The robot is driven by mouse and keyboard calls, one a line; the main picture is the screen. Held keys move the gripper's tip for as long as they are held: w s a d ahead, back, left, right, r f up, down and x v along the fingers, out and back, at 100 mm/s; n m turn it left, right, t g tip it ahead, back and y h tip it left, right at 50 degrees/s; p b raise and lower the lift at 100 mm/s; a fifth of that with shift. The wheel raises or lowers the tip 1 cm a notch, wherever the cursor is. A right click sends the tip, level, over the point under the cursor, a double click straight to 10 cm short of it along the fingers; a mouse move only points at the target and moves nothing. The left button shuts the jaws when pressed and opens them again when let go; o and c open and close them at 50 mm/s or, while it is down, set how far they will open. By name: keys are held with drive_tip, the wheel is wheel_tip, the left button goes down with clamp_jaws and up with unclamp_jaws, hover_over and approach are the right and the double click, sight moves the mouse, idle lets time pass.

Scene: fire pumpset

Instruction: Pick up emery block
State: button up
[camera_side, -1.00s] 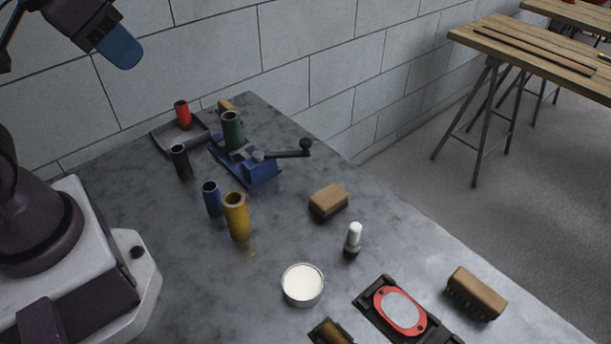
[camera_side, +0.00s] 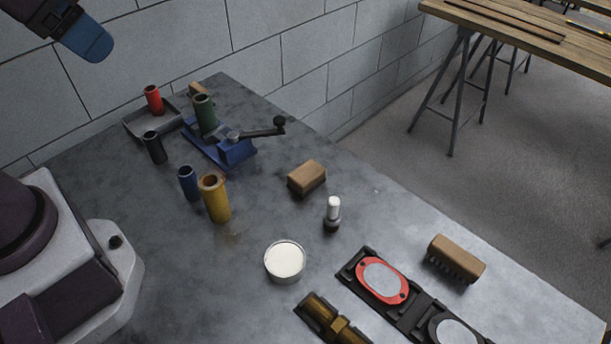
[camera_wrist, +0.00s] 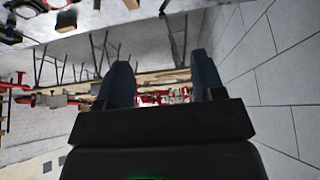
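A tan block with a dark underside (camera_side: 307,178), seemingly the emery block, lies mid-table in the side view. My gripper (camera_side: 88,38) is at the upper left, well above and away from both. In the wrist view its two blue fingers (camera_wrist: 164,78) are spread apart with nothing held between them.
A blue vise (camera_side: 235,150) with a handle, a tray (camera_side: 135,127), and upright coloured cylinders stand on the left. A white-capped bottle (camera_side: 333,212), round tin (camera_side: 285,262), red-rimmed part (camera_side: 404,285) and brush (camera_side: 457,255) lie nearer. Bare table surrounds the middle block.

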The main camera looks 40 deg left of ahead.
drive_tip(key=o, duration=0.6)
drive_tip(key=m+g, duration=0.6)
drive_tip(key=m, duration=1.2)
approach(307, 171)
drive_tip(key=f, duration=0.2)
drive_tip(key=s+f, duration=0.1)
drive_tip(key=f, duration=0.1)
drive_tip(key=shift+w+f, duration=0.15)
drive_tip(key=shift+f, duration=1.25)
drive_tip(key=shift+w+f, duration=0.15)
drive_tip(key=shift+f, duration=1.25)
